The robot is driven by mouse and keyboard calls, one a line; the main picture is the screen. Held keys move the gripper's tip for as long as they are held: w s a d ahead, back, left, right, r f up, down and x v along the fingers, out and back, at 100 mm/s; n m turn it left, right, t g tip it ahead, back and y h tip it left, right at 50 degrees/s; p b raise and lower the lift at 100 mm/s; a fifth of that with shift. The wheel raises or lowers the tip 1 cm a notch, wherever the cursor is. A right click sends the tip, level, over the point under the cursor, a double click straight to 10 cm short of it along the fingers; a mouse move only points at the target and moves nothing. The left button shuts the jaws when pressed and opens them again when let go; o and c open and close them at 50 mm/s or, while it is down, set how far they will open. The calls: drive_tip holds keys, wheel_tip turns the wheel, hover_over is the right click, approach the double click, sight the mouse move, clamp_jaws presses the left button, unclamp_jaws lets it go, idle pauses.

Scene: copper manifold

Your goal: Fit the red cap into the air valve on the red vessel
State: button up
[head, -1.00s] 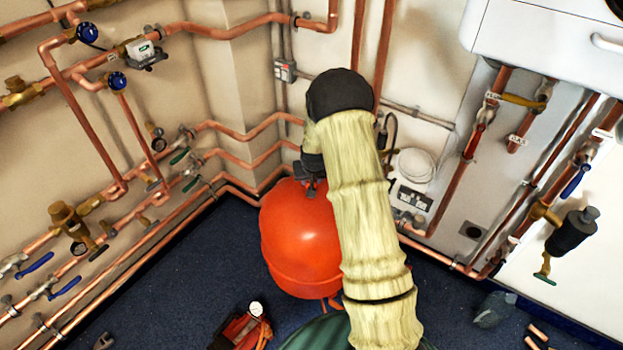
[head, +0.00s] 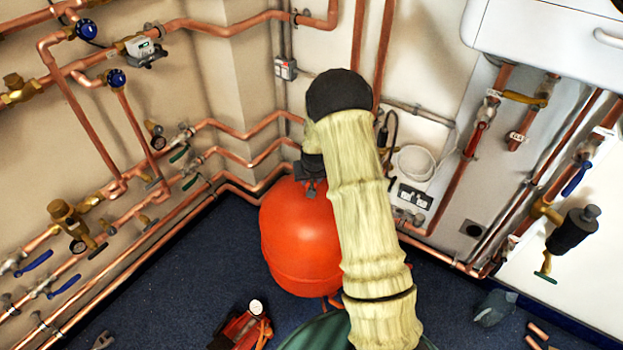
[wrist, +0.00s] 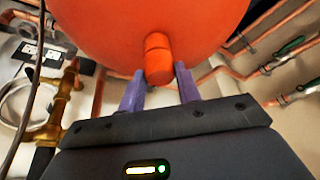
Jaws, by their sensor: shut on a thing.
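The red vessel (head: 300,245) stands upright on the floor near the corner, partly hidden by my arm. It fills the top of the wrist view (wrist: 190,15). My gripper (wrist: 159,78) is shut on the red cap (wrist: 158,68), which sits between its two purple fingers. The cap lines up with a short red stub against the vessel, and the two look touching or nearly so. I cannot tell whether the cap is inside the air valve. In the head view my gripper (head: 312,187) is at the vessel's top, and the cap is hidden.
Copper pipes (head: 245,165) run along both walls close behind the vessel. Open floor (head: 170,280) lies left of the vessel.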

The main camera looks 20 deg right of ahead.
drive_tip(key=shift+f, duration=0.2)
idle(0.3)
drive_tip(key=o, duration=1)
drive_tip(key=shift+o, duration=0.2)
drive_tip(key=p+v, duration=0.2)
drive_tip(key=v, duration=1.5)
drive_tip(key=shift+s+a+r, duration=0.1)
drive_tip(key=shift+s+r, duration=0.05)
drive_tip(key=shift+r, duration=0.05)
